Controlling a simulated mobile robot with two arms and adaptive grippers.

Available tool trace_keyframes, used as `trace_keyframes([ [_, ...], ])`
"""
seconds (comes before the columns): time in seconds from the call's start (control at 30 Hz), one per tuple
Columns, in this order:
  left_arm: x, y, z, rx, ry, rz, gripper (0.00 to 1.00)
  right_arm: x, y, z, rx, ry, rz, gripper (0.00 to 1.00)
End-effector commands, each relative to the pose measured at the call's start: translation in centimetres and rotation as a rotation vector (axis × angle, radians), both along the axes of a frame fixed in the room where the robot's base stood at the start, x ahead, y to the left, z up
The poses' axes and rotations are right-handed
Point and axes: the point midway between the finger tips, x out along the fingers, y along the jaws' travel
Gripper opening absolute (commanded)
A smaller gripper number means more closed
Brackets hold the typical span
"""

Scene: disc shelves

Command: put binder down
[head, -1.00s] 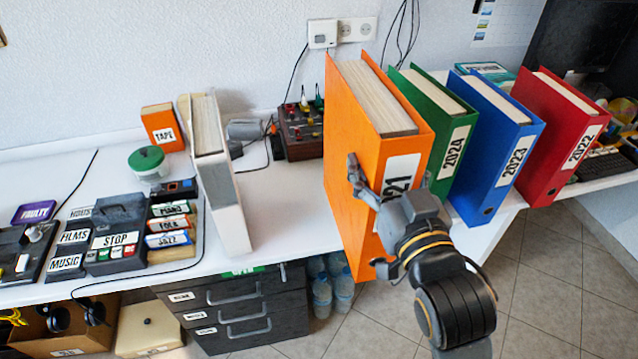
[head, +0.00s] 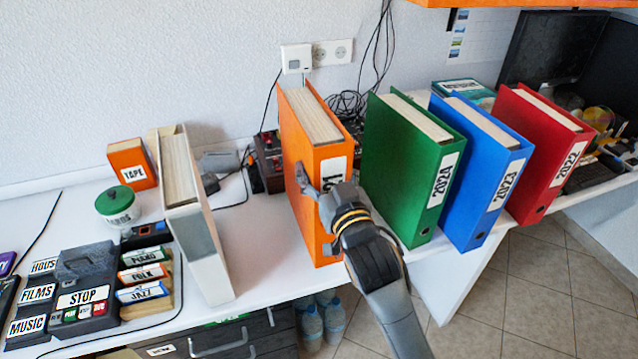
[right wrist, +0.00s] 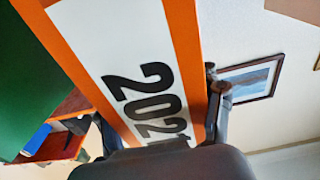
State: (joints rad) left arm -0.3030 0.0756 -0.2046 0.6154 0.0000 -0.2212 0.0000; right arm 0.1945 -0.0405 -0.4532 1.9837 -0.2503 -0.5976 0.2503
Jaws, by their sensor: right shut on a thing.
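The orange binder (head: 309,190) stands upright near the front of the white desk, between the white binder and the green binder. My right gripper (head: 322,192) is shut on its spine, with fingers on both sides of the label. In the right wrist view, the orange binder (right wrist: 187,50) with its 2021 label fills the middle, between the fingers of my gripper (right wrist: 160,125). I cannot tell for sure whether its bottom touches the desk. My left gripper is not in view.
Green 2024 (head: 400,180), blue 2023 (head: 467,190) and red 2022 (head: 533,165) binders stand at the right. A white binder (head: 205,245) stands at the left, with free desk (head: 258,250) between it and the orange one. A dark device with cables (head: 268,165) lies behind.

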Motion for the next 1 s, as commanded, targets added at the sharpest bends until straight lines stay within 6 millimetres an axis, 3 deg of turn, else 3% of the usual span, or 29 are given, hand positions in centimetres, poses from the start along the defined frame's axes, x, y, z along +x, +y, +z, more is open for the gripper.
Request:
trace_keyframes([
  [0.17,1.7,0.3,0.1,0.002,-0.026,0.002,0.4,1.3,0.5,-1.1,0.005,-0.012,0.001,0.03],
  [0.53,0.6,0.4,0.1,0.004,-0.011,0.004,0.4,1.9,0.7,-4.6,0.004,-0.011,0.002,0.03],
  [0.97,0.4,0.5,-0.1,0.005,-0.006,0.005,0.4,1.9,0.7,-5.2,0.005,-0.013,0.002,0.03],
  [1.0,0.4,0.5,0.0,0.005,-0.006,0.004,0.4,1.9,0.7,-5.7,0.001,-0.004,0.001,0.69],
])
